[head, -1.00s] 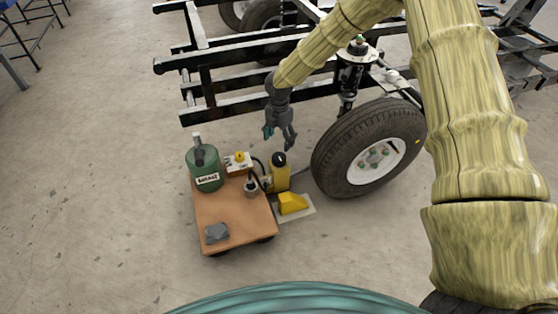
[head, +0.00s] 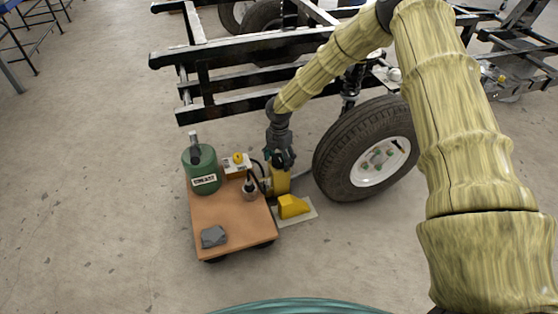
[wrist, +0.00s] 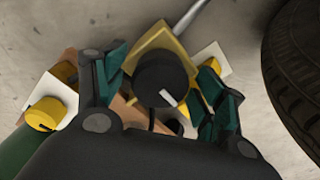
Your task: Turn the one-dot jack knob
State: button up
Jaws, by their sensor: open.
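The yellow jack (head: 279,184) stands beside the cart, left of the wheel. Its round black knob (wrist: 160,82), with one short white mark, shows from above in the wrist view. No dot can be made out on it. My gripper (head: 281,158) points down right over the jack and hides the knob in the head view. In the wrist view its teal-lined fingers are open, one on each side of the black knob. Whether they touch it I cannot tell.
An orange-brown cart (head: 232,219) holds a green canister (head: 202,170), a white box with a yellow knob (head: 238,158) and a grey block (head: 213,236). A yellow wedge (head: 291,206) lies nearby. The tyre (head: 335,160) stands close on the right, the chassis frame (head: 225,58) behind.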

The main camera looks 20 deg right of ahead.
jog(key=c, duration=1)
jog(key=shift+c, duration=0.2)
jog(key=shift+r+m+p, duration=0.2)
jog(key=shift+m+p, duration=0.1)
jog(key=shift+p, duration=0.35)
